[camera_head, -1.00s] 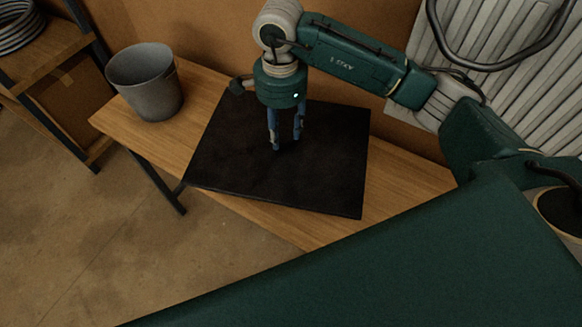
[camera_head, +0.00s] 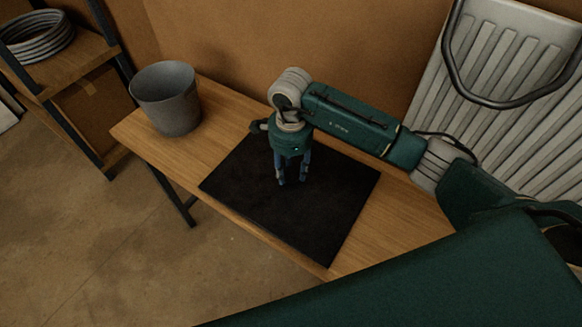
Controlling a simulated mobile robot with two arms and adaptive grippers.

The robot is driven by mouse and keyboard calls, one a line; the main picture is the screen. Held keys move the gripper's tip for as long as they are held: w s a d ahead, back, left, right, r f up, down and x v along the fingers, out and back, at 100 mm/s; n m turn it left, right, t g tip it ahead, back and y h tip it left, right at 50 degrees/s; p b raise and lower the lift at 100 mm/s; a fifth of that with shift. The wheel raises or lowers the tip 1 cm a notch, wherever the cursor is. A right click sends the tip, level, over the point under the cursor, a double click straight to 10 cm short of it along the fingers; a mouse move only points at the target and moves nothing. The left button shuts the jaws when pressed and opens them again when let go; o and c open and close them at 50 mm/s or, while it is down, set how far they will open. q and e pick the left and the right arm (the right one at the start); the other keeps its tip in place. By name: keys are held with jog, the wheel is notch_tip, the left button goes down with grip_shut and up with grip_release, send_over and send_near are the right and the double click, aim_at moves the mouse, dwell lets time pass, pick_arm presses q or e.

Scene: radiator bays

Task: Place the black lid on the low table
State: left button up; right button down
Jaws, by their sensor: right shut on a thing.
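The black lid (camera_head: 320,210) is a flat dark rectangular panel. It lies level on or just above the low wooden table (camera_head: 222,109); I cannot tell whether it touches. Its near corner comes close to the table's front edge. My right gripper (camera_head: 293,183) points straight down over the middle of the lid and is shut on it. What the fingertips grasp is dark and hard to make out. My left gripper is not in view.
A grey bucket (camera_head: 167,100) stands on the table's left end, apart from the lid. A ribbed pale radiator (camera_head: 500,90) is at the upper right. A dark-framed shelf with a coiled grey hose (camera_head: 38,38) stands at the upper left. Brown wall panels close the back.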

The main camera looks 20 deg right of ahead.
aim_at(291, 173)
jog(key=shift+f, duration=0.2)
jog(key=c, duration=1.1)
grip_release()
jog(key=shift+r, duration=0.1)
jog(key=shift+r+b, duration=1.7)
jog(key=shift+r, duration=4.35)
jog(key=shift+f, duration=0.1)
